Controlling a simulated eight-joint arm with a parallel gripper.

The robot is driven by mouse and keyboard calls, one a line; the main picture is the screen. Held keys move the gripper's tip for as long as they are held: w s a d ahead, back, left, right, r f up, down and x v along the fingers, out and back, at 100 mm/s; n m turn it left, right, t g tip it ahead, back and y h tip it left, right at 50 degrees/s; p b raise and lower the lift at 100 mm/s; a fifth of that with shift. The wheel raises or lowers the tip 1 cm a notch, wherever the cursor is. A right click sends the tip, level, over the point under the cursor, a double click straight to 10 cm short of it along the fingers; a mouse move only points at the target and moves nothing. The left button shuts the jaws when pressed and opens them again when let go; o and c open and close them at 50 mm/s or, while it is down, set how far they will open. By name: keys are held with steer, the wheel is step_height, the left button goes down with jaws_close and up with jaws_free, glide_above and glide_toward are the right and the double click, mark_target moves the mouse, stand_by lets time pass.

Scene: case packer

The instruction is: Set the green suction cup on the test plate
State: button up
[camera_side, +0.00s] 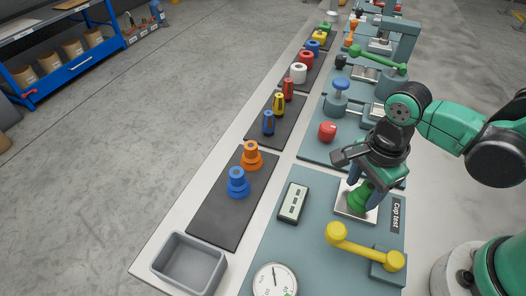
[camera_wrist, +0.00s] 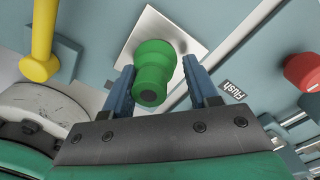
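The green suction cup (camera_side: 359,197) is on the pale square test plate (camera_side: 343,207), beside the "Cup test" label. In the wrist view the cup (camera_wrist: 152,72) stands with its wide end toward the plate (camera_wrist: 146,28) and its narrow end toward the camera. My gripper (camera_side: 363,187) is low over the plate with its blue fingers on either side of the cup. In the wrist view the gripper (camera_wrist: 157,74) looks open, with a visible gap between the cup and the right finger. The cup's contact with the plate is partly hidden by the fingers in the side view.
A yellow lever (camera_side: 362,246) stands just in front of the plate. A small display box (camera_side: 293,202) lies left of it, and a dial gauge (camera_side: 275,280) is nearer. A red button (camera_side: 327,131) is behind. Orange (camera_side: 251,156) and blue (camera_side: 237,183) cups stand on a dark mat near a grey bin (camera_side: 190,264).

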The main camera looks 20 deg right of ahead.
mark_target(368, 182)
step_height(368, 182, up, 12)
steer(key=w+d+n+t, duration=0.2)
steer(key=d+n+t, duration=0.1)
steer(key=n, duration=0.6)
steer(key=w+d+f+n+t, duration=0.1)
steer(key=d+n+t, duration=0.3)
steer(key=n, duration=0.5)
steer(key=shift+w+d, duration=0.2)
steer(key=shift+w, duration=0.7)
